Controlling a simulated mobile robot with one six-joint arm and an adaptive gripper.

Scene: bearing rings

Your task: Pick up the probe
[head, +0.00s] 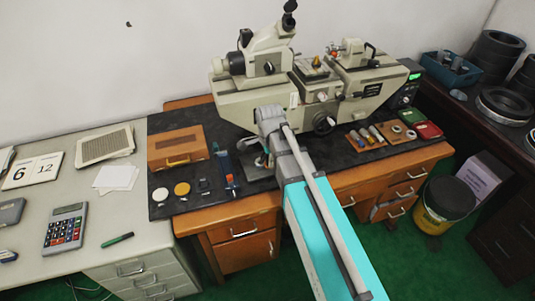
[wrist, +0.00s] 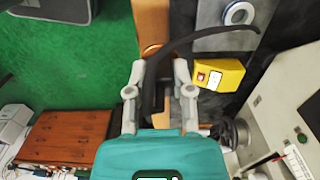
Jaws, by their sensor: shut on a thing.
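In the wrist view, my gripper (wrist: 160,75) is shut on a slim black piece (wrist: 150,92), which I take to be the probe. The black piece stands between the two grey fingers, and a dark curved length runs from it up and to the right. Its lower end is hidden by the teal gripper body. In the head view, my gripper (head: 262,160) hangs low over the dark bench mat, in front of the large measuring machine (head: 245,105). The held piece is too small to make out clearly there.
A yellow box (wrist: 218,75) and a grey plate with a white ring (wrist: 225,38) lie close to my gripper. A wooden case (head: 178,147), a white disc (head: 160,195) and a yellow disc (head: 182,188) are to the left. A wooden tray (head: 368,143) with small parts is to the right.

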